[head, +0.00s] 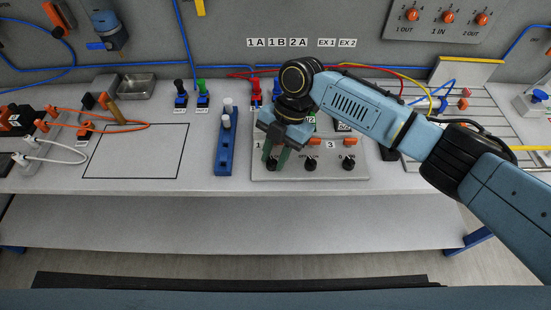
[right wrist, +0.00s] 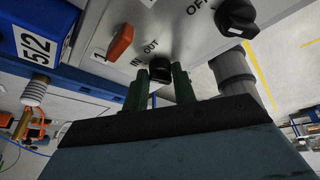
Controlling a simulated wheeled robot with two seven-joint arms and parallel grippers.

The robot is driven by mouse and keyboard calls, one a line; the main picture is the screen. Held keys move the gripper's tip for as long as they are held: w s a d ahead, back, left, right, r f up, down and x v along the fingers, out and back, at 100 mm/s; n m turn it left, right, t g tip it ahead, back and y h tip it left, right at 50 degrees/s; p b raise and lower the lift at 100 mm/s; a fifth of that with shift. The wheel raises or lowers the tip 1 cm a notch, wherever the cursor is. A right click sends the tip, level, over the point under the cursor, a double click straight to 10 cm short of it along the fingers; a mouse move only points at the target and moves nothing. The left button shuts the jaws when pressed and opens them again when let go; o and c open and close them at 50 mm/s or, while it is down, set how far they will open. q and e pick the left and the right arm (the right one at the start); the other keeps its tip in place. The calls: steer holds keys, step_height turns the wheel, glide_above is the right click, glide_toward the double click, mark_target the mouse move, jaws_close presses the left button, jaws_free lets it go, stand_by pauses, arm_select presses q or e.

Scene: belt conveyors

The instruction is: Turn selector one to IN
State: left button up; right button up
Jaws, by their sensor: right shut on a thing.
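Selector one (head: 272,165) is the black knob at the left of the grey panel (head: 315,174) on the bench. In the right wrist view, selector one (right wrist: 160,66) sits under the labels IN and OUT. My right gripper (head: 275,155) reaches down to it from above, and its two green fingers are closed on either side of the knob. The fingers also show in the right wrist view (right wrist: 160,80). Which way the knob points cannot be told. My left gripper is in neither view.
Two more black knobs (head: 310,163) (head: 348,163) stand to the right on the same panel. An orange switch (right wrist: 121,41) marked 1 sits beside selector one. A blue block (head: 224,155) with white-topped pegs stands just left of the panel. The outlined bench area (head: 135,165) is mostly clear.

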steer(key=shift+a+n+h+b, duration=0.1)
steer(key=shift+n+h+b, duration=0.2)
steer(key=shift+n+b, duration=0.35)
steer(key=shift+n, duration=0.25)
steer(key=o, duration=1)
steer(key=shift+c, duration=0.2)
steer(key=v, duration=1.3)
steer(key=shift+w, duration=0.25)
